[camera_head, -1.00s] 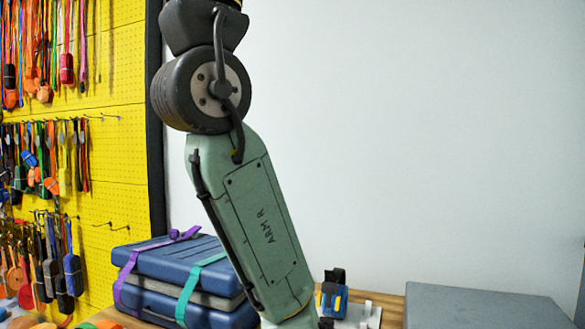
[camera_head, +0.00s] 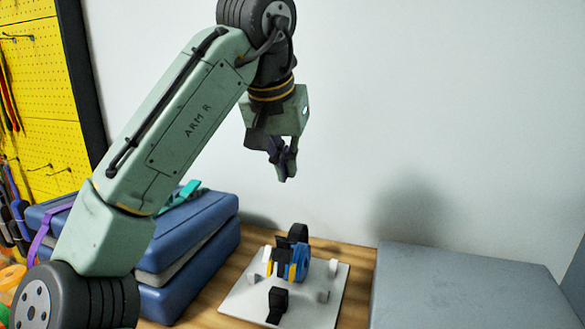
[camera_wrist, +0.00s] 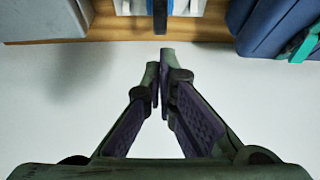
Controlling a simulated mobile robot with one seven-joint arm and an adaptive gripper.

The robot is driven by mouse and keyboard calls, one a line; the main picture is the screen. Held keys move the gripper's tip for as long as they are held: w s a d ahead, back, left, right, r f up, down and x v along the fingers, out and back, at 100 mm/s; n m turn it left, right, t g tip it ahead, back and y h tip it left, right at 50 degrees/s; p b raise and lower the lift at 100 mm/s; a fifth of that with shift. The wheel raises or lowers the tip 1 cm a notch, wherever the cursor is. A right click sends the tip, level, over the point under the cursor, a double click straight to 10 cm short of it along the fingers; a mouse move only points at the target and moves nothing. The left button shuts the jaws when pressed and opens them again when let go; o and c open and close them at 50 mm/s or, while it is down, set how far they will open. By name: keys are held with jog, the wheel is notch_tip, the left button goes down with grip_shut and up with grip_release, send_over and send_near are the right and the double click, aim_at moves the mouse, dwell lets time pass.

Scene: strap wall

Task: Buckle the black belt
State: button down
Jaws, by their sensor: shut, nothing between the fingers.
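A white board (camera_head: 240,300) lies on the wooden table with a blue rounded piece with yellow marks (camera_head: 304,262) on it. Black belt-like parts are on the board: one standing at the back (camera_head: 298,233), one at the middle (camera_head: 283,245), one at the front (camera_head: 278,300). I cannot tell whether they join. My gripper (camera_head: 285,178) is above the board and apart from it, pointing down, shut and empty. In the wrist view its fingertips (camera_wrist: 160,54) meet below the board (camera_wrist: 190,6) and a black and blue part (camera_wrist: 160,14) at the top edge.
Stacked blue cases (camera_head: 195,250) with teal and purple straps stand left of the board, partly behind my arm. A grey slab (camera_head: 470,290) lies to the right. A white wall is behind. A yellow pegboard (camera_head: 40,90) with hanging straps is at the far left.

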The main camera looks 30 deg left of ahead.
jog(key=p, duration=0.1)
send_over(290, 242)
jog(key=w, duration=0.3)
jog(key=f, duration=0.5)
jog(key=a+f, duration=0.1)
jog(key=f, duration=0.1)
jog(key=shift+f, duration=0.25)
jog(key=s, duration=0.1)
jog(key=s+p, duration=0.1)
jog(key=shift+s+d+f, duration=0.3)
jog(key=shift+d+f, duration=0.1)
jog(key=shift+s+d+f, duration=0.15)
jog(key=shift+s, duration=0.25)
